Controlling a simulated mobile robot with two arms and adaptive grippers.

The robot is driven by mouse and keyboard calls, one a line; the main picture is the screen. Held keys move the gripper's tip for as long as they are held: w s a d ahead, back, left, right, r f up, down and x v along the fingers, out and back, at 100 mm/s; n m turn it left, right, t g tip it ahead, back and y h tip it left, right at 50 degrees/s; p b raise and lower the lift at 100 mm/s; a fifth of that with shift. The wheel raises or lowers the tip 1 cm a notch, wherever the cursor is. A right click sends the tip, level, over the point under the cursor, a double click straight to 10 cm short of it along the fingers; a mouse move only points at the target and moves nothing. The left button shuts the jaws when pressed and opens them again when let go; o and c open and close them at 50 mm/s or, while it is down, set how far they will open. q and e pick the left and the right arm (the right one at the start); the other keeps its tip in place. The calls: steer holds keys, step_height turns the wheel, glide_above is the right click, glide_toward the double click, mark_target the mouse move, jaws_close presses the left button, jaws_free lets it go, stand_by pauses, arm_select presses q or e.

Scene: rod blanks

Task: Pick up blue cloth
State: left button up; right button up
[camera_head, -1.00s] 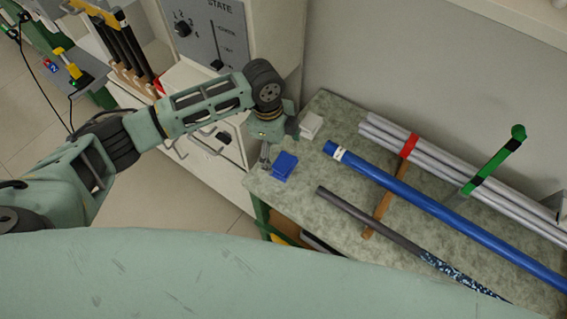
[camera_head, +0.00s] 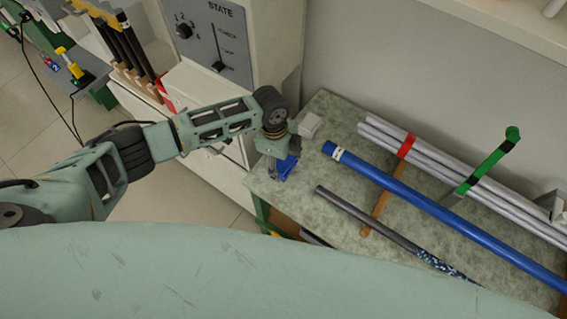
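The blue cloth (camera_head: 287,167) is a small folded blue piece on the left end of the grey-green table top. My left gripper (camera_head: 273,172) points down at the cloth and covers part of it. The fingers are small and partly hidden, so I cannot tell whether they are open or shut, or whether they touch the cloth. My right gripper is not in view.
A white block (camera_head: 310,125) lies just behind the cloth. A long blue rod (camera_head: 420,201), a dark rod (camera_head: 370,222) and several grey rods (camera_head: 440,163) lie to the right on the table (camera_head: 325,222). A white cabinet with a STATE panel (camera_head: 212,40) stands behind my arm.

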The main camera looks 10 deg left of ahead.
mark_target(284, 162)
arm_select(q)
steer(key=c, duration=0.5)
steer(key=shift+c, duration=0.2)
steer(key=shift+r, duration=0.45)
step_height(284, 162, up, 2)
steer(key=shift+w+r+b, duration=0.1)
steer(key=shift+r+b, duration=0.15)
steer(key=shift+b, duration=0.45)
steer(key=s+d+r+b, duration=0.2)
steer(key=s+d+r, duration=0.2)
steer(key=d+r, duration=0.3)
steer(key=d, duration=0.3)
steer(key=shift+b, duration=0.4)
steer(key=shift+s+d+r, duration=0.35)
steer(key=shift+d, duration=0.05)
